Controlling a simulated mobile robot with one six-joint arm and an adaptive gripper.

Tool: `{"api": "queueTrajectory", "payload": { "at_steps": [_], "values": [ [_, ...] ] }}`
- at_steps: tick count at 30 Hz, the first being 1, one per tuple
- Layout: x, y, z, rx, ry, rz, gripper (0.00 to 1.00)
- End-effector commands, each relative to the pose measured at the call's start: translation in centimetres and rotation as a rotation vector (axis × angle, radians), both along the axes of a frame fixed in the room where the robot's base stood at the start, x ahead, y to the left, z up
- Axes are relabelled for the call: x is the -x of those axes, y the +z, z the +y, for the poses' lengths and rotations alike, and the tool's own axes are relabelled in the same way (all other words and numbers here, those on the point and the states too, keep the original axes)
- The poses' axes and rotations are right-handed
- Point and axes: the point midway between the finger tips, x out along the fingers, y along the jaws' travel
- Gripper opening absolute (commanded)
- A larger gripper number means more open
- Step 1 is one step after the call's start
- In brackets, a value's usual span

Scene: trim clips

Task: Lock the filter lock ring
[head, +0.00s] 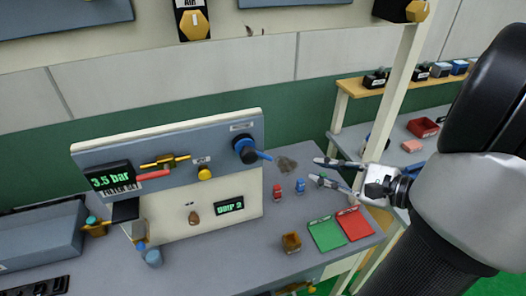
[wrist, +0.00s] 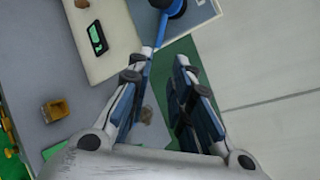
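The filter lock ring, a blue round ring (head: 246,150) with a dark centre, sits at the upper right of the grey panel. Its blue lever (head: 264,156) sticks out to the right and slightly down. The ring (wrist: 174,7) is partly cut off at the top of the wrist view, with its lever (wrist: 160,28) pointing down towards my fingertips. My gripper (head: 316,170) is open and empty, right of the lever end with a gap in the head view. In the wrist view, my gripper's fingertips (wrist: 164,57) are spread, the left one close to the lever end; contact cannot be told.
The panel carries a red-handled brass valve (head: 163,168), a yellow knob (head: 205,173) and a display (head: 110,180) reading 3.5 bar.

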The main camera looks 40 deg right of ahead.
Motion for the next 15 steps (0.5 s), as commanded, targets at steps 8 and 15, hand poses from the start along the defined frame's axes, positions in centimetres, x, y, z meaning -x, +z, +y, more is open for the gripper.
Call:
{"api": "queueTrajectory", "payload": {
  "at_steps": [8,15],
  "values": [
    [-3.8,-1.3,1.2,-0.002,0.005,-0.001,0.2],
    [-8.7,-2.9,2.6,-0.003,0.006,0.0,0.2]
  ]
}}
